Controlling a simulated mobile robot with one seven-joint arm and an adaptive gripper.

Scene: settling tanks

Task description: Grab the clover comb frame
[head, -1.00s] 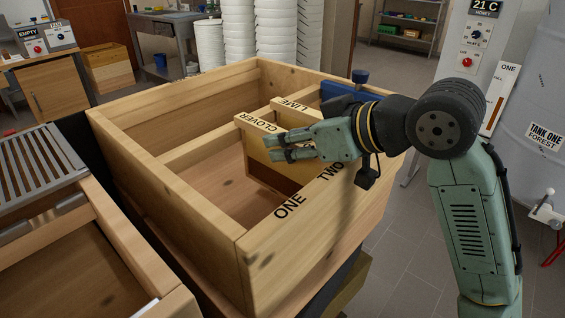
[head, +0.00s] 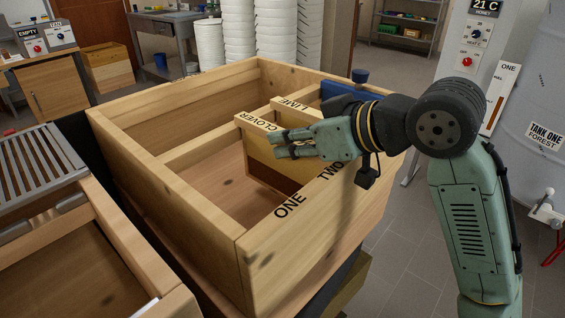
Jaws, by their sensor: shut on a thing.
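The clover comb frame (head: 262,168) hangs in the large wooden box (head: 190,205). Its pale top bar is marked CLOVER and its comb face shows below. My gripper (head: 281,144) reaches in from the right and is shut on the clover frame near its top bar. The fingers hide part of the frame, and the exact contact is hard to see. The frame marked LIME (head: 291,103) stands just behind it.
The front wall is marked ONE and TWO. A blue thing (head: 340,90) sits at the back right of the box. A second wooden box (head: 120,225) with a grey slatted grid (head: 40,170) stands at left. The box's left part is empty.

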